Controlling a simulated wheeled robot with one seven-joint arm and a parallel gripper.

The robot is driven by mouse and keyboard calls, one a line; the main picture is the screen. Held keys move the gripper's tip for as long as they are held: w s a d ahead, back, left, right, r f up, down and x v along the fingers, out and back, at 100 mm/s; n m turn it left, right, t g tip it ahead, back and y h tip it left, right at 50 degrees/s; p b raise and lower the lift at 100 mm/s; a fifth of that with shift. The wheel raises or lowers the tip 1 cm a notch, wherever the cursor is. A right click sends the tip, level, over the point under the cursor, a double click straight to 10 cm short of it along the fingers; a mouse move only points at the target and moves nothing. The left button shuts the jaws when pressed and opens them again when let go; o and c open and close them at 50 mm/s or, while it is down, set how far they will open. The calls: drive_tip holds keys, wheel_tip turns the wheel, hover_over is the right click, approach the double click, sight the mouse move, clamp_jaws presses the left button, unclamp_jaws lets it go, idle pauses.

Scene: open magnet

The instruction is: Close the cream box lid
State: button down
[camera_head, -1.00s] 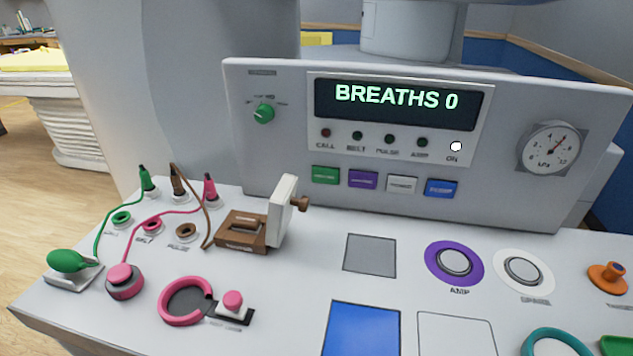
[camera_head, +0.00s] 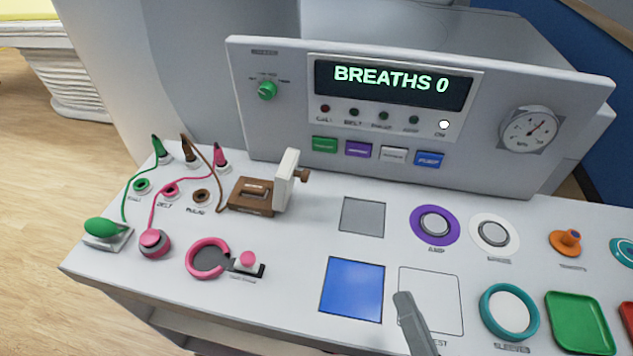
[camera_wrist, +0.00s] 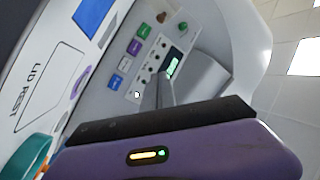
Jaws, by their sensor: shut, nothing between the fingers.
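The brown box (camera_head: 241,207) sits on the left part of the white console top, with a dark slot-like recess in its top. Its cream lid (camera_head: 287,178) stands upright at the box's right side, open, with a brown knob (camera_head: 303,175) facing right. My gripper (camera_head: 403,298) enters at the bottom edge of the head view, over the LID REST outline, to the right of and nearer than the box. Its grey fingers are together and hold nothing. In the wrist view the thin fingers (camera_wrist: 160,88) point toward the console panel; the box and lid are not seen there.
A blue square (camera_head: 352,289) and a grey square (camera_head: 362,216) lie flat between my gripper and the box. A pink ring (camera_head: 190,262), plugs and cables crowd the left. The display panel (camera_head: 387,127) rises behind. A teal ring (camera_head: 510,338) is right of my gripper.

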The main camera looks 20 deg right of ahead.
drive_tip(key=w+a+m+g+h, duration=0.1)
drive_tip(key=w+m, duration=0.6)
drive_tip(key=w, duration=0.7)
drive_tip(key=w+a+f+m+g+h, duration=0.1)
drive_tip(key=w+m, duration=0.6)
drive_tip(key=w, duration=0.8)
drive_tip(key=shift+a+h+p, duration=0.45)
drive_tip(key=shift+h, duration=0.45)
drive_tip(key=shift+w+r, duration=0.15)
